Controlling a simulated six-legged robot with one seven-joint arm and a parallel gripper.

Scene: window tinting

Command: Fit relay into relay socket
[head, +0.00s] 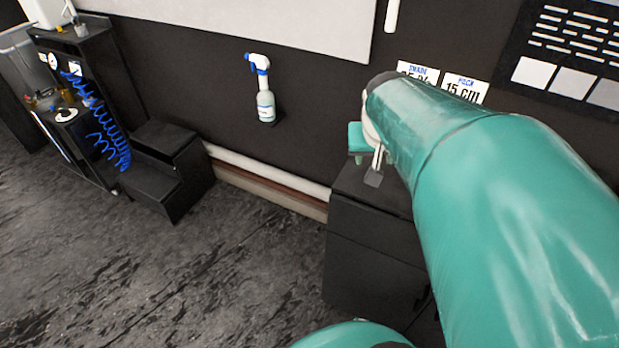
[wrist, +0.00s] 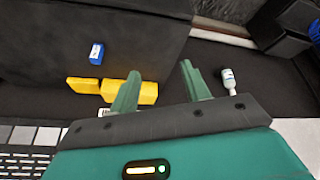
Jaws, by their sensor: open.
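My gripper (wrist: 160,82) is open in the wrist view, its two green fingers apart with nothing between them. In the head view my gripper (head: 367,166) is partly hidden behind my arm, over a black cabinet. A small blue block with a white mark (wrist: 96,53) lies on a dark surface, left of and beyond the fingers; it may be the relay. I cannot tell which thing is the relay socket. The blue block does not show in the head view.
The black cabinet (head: 365,245) stands against the dark wall. A spray bottle (head: 264,92) is at the wall; it also shows in the wrist view (wrist: 229,80). Black steps (head: 165,165) and a cart with a blue coiled hose (head: 105,135) stand left. The floor (head: 200,270) is open.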

